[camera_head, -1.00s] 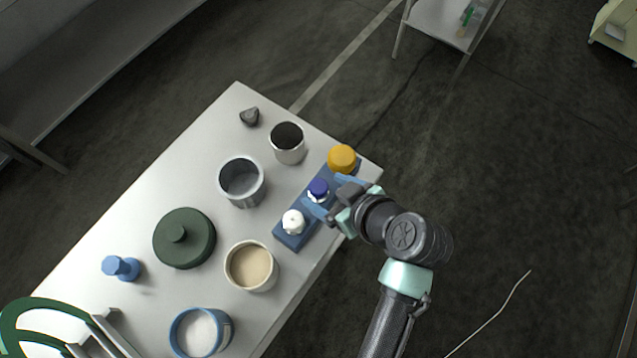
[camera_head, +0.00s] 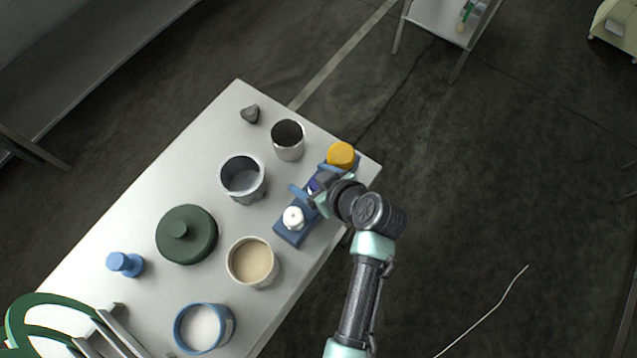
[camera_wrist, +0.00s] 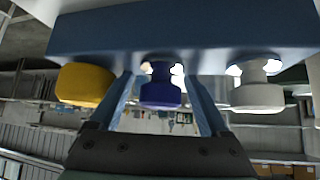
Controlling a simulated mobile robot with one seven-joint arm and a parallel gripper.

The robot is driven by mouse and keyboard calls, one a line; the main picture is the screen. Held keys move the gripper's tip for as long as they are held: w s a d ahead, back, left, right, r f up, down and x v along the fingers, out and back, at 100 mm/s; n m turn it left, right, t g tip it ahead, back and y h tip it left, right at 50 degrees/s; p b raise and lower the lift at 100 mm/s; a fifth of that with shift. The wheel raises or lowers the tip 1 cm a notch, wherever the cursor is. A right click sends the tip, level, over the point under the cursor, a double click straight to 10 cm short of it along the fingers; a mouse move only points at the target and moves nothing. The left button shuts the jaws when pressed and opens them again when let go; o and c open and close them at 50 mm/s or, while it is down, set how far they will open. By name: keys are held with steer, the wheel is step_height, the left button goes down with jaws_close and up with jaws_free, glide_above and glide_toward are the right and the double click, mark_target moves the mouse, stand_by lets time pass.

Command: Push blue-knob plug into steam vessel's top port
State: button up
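The blue-knob plug (camera_head: 312,186) stands in the middle of a blue rack (camera_head: 291,236), between a yellow knob (camera_head: 341,153) and a white knob (camera_head: 293,217). In the wrist view the dark blue knob (camera_wrist: 160,92) lies between the fingers of my gripper (camera_wrist: 163,98), with a gap on each side. My gripper is open around the plug. In the head view my gripper (camera_head: 311,181) partly covers it. I cannot tell which vessel is the steam vessel, and no top port is clearly visible.
On the white table stand a dark green lidded vessel (camera_head: 187,245), a grey pot (camera_head: 224,182), a metal cup (camera_head: 274,141), a beige-filled pot (camera_head: 232,268), a blue-rimmed tub (camera_head: 230,330), a blue peg (camera_head: 124,264) and a small grey piece (camera_head: 250,114). Green hoops rise at lower left.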

jaws_close()
steer(key=shift+r, duration=0.15)
